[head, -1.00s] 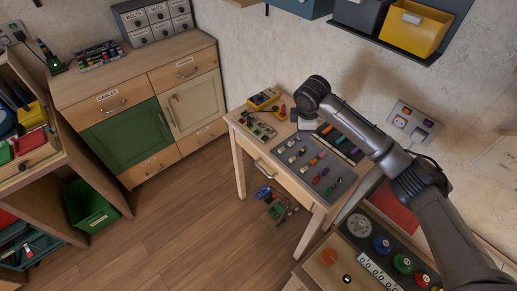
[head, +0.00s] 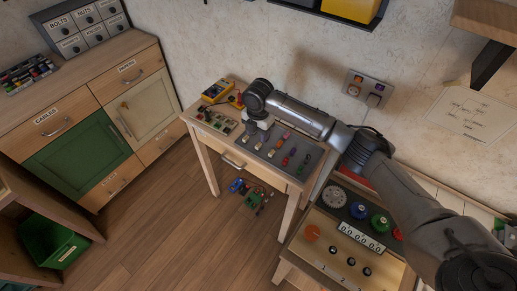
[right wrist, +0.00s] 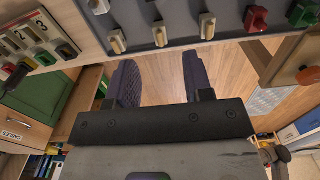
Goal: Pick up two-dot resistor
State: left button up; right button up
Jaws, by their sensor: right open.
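A dark grey tray (head: 314,158) on the small wooden table holds several small coloured components in rows. It also shows along the top of the right wrist view (right wrist: 183,24), with pale cream pieces (right wrist: 160,36), a red piece (right wrist: 256,18) and a green piece (right wrist: 303,13). No dots can be made out, so I cannot tell which piece is the two-dot resistor. My right gripper (head: 258,132) is over the tray's left end in the head view. In the right wrist view its fingers (right wrist: 160,82) are spread apart with nothing between them. My left gripper is not in view.
A numbered board (head: 214,122) and a yellow meter (head: 216,91) stand left of the tray. A bench with dials and knobs (head: 346,227) is in front to the right. A drawer cabinet (head: 92,119) is at the left.

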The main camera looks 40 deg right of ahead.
aim_at(259, 143)
jog(key=shift+f, duration=1.25)
jog(key=shift+f+b, duration=1.1)
jog(key=shift+f, duration=1.25)
jog(key=shift+c, duration=0.2)
jog(key=shift+d, duration=0.1)
jog(key=shift+c, duration=0.7)
grip_shut()
